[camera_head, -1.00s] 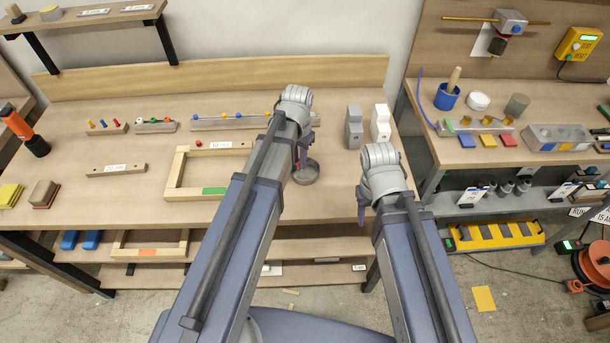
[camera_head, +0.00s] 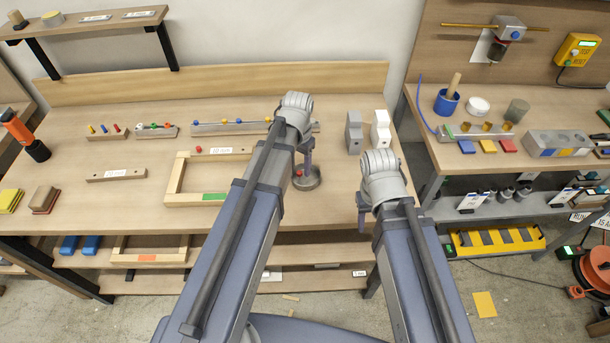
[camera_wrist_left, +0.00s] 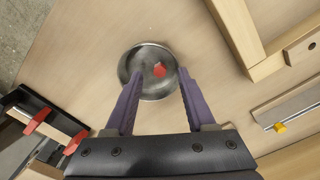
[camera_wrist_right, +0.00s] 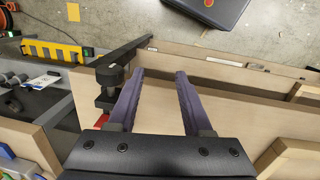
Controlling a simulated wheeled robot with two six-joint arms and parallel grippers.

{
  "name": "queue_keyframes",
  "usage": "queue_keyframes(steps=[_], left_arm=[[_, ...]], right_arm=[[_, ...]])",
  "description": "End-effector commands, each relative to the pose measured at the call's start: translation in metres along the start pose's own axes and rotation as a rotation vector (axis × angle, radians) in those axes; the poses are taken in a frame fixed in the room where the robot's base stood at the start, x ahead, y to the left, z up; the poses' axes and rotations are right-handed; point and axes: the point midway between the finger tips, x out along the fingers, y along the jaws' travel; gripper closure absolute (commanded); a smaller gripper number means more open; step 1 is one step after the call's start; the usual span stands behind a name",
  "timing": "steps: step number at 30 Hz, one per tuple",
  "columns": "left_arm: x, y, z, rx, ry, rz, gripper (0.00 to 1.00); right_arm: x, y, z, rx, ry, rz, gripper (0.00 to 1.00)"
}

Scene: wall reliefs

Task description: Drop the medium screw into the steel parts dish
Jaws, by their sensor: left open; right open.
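The steel parts dish (camera_head: 307,184) is a round grey bowl on the bench, below my left gripper. In the left wrist view the dish (camera_wrist_left: 135,84) holds a small red-headed piece (camera_wrist_left: 159,70), which looks like a screw; its size is hard to judge. My left gripper (camera_wrist_left: 159,77) is open above the dish, its fingers on either side, with nothing between them. In the head view the wrist partly covers these fingers. My right gripper (camera_wrist_right: 160,71) is open and empty near the bench's front edge.
A wooden frame (camera_head: 178,178) lies left of the dish. Racks with coloured screws (camera_head: 107,132) stand behind it. Grey and white blocks (camera_head: 354,132) stand to the right rear. The bench between dish and blocks is clear.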

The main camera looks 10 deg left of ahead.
Motion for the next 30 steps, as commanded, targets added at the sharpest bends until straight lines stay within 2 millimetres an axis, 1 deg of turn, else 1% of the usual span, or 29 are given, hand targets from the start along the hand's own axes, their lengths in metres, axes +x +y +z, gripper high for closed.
queue_keyframes(steps=[5,15,18,22,30], left_arm=[[-0.016,0.0,0.0,0.0,0.0,0.0,0.45],[-0.061,0.0,0.0,0.0,0.0,0.0,0.45],[-0.071,0.0,0.0,0.0,0.0,0.0,0.45],[-0.077,0.0,0.0,0.0,0.0,0.0,0.45],[-0.075,0.0,0.0,0.0,0.0,0.0,0.45]], right_arm=[[-0.016,0.002,0.001,0.0,0.0,0.0,0.5],[-0.061,0.006,0.004,0.0,0.0,0.0,0.5],[-0.071,0.007,0.004,0.0,0.0,0.0,0.5],[-0.076,0.007,0.004,-0.001,0.0,0.0,0.5],[-0.075,0.007,0.004,-0.001,0.0,0.0,0.5]])
